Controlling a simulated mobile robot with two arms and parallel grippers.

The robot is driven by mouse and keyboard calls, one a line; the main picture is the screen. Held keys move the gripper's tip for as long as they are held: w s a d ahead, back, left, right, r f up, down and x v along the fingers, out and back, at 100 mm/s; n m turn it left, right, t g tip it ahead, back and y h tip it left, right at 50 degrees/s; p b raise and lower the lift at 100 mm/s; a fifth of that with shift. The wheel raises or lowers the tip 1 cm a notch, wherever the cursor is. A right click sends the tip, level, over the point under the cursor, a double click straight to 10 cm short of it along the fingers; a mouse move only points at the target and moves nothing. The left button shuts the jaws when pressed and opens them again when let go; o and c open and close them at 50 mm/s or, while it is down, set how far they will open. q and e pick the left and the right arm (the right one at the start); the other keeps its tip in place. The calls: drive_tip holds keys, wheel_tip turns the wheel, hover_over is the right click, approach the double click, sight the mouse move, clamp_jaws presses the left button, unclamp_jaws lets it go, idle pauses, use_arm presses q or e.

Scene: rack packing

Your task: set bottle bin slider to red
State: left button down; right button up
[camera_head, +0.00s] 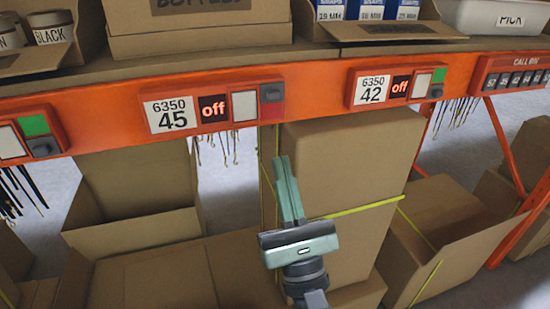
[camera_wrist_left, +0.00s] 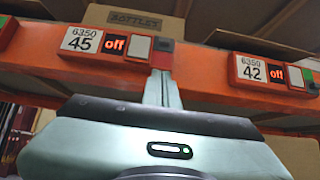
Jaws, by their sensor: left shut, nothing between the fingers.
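The bottle bin (camera_head: 196,28) is a cardboard box lettered BOTTLES on the shelf, and it also shows in the wrist view (camera_wrist_left: 137,20). Below it is the label unit 6350 45 (camera_head: 172,115), reading off. At its right end is the slider, a dark knob (camera_head: 272,93) at the top with a red patch (camera_head: 272,112) showing under it. The knob also shows in the wrist view (camera_wrist_left: 164,45). My left gripper (camera_head: 281,160) is shut and empty, its fingers pointing up just below the unit in the head view. In the wrist view its tips (camera_wrist_left: 160,72) overlap the slider's lower end. My right gripper is out of view.
The neighbouring unit 6350 42 (camera_head: 373,90) has its knob low with green above. An orange rail (camera_head: 315,99) carries the units. Cardboard boxes, one tall box (camera_head: 345,165) with a yellow strap, stand below the rail around my left gripper.

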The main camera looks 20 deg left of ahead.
use_arm(q)
drive_tip(key=b+v, duration=0.1)
drive_tip(key=v, duration=0.4)
idle(0.3)
